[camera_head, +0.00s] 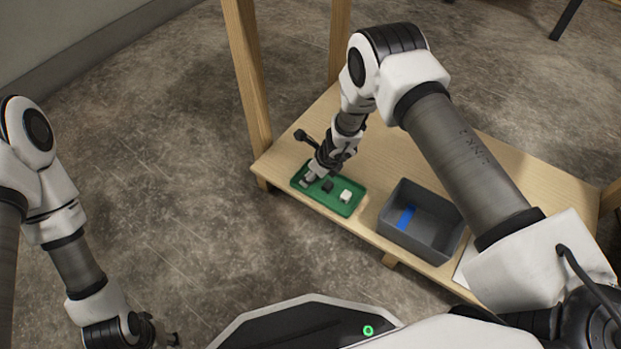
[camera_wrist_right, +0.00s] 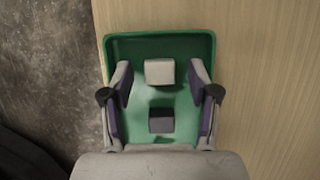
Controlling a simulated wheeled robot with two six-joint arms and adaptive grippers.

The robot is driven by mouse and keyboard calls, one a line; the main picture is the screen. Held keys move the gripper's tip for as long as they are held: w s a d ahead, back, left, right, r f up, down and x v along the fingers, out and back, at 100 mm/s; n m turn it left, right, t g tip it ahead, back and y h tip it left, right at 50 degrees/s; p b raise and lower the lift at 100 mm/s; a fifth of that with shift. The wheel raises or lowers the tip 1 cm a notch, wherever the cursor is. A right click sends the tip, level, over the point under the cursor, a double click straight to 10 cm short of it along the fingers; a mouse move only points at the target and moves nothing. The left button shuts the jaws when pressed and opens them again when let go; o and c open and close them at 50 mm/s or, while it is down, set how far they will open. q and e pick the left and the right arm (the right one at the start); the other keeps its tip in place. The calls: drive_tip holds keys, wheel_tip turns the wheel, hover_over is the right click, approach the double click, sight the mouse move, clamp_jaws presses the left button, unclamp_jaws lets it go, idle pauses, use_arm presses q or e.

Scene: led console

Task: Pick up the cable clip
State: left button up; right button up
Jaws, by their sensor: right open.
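I cannot tell which is the cable clip. My right gripper (camera_head: 316,175) is over the tray's left part, with a finger on each side and nothing held. It also shows in the wrist view (camera_wrist_right: 160,82). My left gripper (camera_head: 163,331) is low at the left, its fingers too small to read.
A grey bin (camera_head: 394,233) with a blue piece (camera_head: 406,217) inside stands right of the tray. Both are on a wooden table (camera_head: 285,152) with upright posts. A white sheet (camera_head: 464,268) lies partly hidden right of the bin.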

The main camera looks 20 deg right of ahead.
drive_tip(key=shift+r, duration=0.1)
drive_tip(key=c, duration=0.9)
